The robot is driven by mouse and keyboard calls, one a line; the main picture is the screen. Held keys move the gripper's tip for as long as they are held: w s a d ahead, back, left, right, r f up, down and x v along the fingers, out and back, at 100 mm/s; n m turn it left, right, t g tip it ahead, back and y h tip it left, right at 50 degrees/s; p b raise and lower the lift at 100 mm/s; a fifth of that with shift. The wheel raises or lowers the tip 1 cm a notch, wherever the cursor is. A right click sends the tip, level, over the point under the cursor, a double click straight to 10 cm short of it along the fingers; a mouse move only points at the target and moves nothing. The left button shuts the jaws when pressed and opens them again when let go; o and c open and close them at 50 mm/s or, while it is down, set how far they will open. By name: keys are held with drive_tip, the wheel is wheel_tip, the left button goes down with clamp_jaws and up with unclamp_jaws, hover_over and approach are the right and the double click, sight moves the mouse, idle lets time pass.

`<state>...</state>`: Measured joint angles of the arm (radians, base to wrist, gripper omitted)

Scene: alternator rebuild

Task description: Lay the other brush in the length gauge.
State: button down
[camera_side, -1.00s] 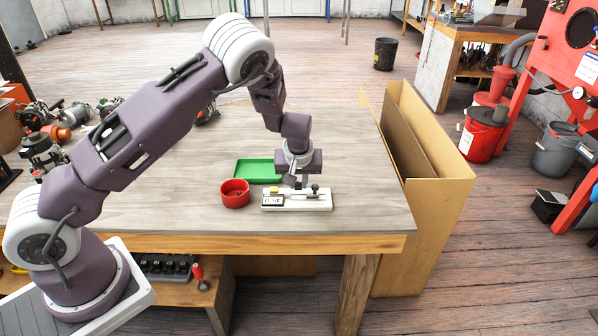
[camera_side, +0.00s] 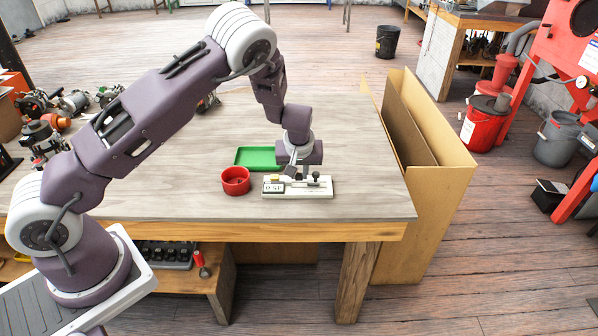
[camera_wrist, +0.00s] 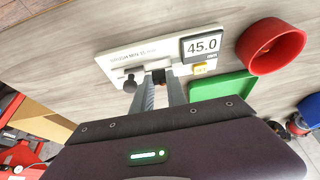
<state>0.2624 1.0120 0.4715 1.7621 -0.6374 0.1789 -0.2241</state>
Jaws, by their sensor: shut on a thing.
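The length gauge (camera_side: 318,193) is a white block with a display, a yellow piece at its left and a dark knob at its right. It also shows in the wrist view (camera_wrist: 172,46), where its display (camera_wrist: 201,45) reads 45.0. My gripper (camera_side: 299,176) points down at the middle of the gauge. In the wrist view my gripper (camera_wrist: 158,82) is shut on a small dark block, seemingly the brush (camera_wrist: 158,75), with a coppery spot beside it. The brush is at the gauge's near edge in that view; whether it touches the gauge I cannot tell.
A red bowl (camera_side: 235,181) with something dark inside stands left of the gauge. A green tray (camera_side: 256,157) lies behind it. Alternator parts (camera_side: 42,138) crowd the table's far left. The table (camera_side: 370,196) is clear right of the gauge, up to a cardboard box (camera_side: 440,165).

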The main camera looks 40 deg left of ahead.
drive_tip(key=shift+f, duration=0.25)
idle(0.3)
drive_tip(key=shift+f, duration=0.5)
drive_tip(key=shift+f, duration=0.25)
idle(0.7)
drive_tip(key=c, duration=1.3)
unclamp_jaws()
drive_tip(key=shift+o, duration=0.2)
drive_tip(key=shift+w+r, duration=0.15)
drive_tip(key=shift+r, duration=3.9)
